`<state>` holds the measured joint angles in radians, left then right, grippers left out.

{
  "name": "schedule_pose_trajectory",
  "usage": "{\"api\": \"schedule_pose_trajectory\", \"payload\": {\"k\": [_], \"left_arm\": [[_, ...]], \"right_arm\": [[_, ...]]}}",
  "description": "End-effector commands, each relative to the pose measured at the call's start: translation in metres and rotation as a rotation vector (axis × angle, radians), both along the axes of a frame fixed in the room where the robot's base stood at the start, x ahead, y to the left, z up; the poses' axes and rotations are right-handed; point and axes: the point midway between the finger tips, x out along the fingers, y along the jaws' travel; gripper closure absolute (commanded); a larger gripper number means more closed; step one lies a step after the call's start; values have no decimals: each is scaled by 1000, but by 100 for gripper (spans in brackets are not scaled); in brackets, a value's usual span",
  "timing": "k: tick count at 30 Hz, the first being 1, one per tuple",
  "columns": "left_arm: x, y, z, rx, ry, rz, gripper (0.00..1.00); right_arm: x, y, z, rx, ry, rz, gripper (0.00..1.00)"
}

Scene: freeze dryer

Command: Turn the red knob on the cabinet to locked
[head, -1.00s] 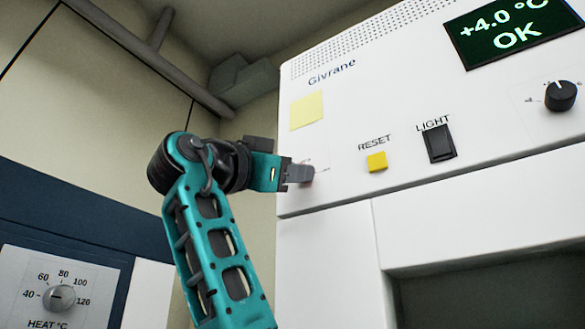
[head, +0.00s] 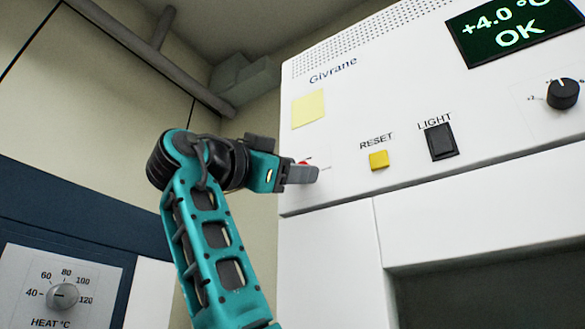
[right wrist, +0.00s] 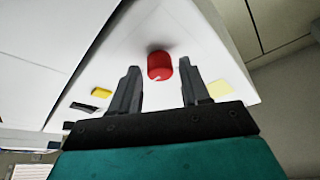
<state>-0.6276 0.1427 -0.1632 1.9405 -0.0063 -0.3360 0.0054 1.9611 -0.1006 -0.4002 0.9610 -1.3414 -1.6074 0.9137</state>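The red knob (right wrist: 160,66) sticks out from the white cabinet front in the right wrist view, with a small light mark on its face. In the head view only a sliver of the red knob (head: 303,163) shows behind my fingers. My right gripper (right wrist: 157,88) is open, its two dark fingers on either side of the knob with gaps, apart from it. In the head view the right gripper (head: 303,174) is at the lower left of the panel, close to the cabinet (head: 335,245). The knob's labels are mostly hidden. My left gripper is not in view.
A yellow RESET button (head: 379,160), a black LIGHT switch (head: 439,141) and a black dial (head: 562,94) are to the right on the panel. A yellow note (head: 308,109) is above the knob. A HEAT dial (head: 63,296) is on another unit at lower left.

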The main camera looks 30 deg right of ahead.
Motion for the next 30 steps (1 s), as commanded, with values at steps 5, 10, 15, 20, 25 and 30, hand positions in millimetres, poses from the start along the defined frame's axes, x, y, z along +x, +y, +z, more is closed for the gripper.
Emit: {"api": "schedule_pose_trajectory", "payload": {"k": [5, 10, 15, 20, 25, 30], "left_arm": [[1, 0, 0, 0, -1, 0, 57], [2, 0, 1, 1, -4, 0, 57], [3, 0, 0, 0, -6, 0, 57], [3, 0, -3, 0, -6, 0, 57], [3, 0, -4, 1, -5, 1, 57], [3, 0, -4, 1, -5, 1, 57]], "right_arm": [[0, 0, 0, -2, 1, 0, 43], [0, 1, 0, -2, 1, 0, 43], [-2, 16, -5, -4, 1, 2, 43], [-7, 47, -16, -5, 2, 3, 43], [-13, 83, -27, -3, 2, 3, 43], [-17, 108, -36, -3, 1, 1, 43]]}}
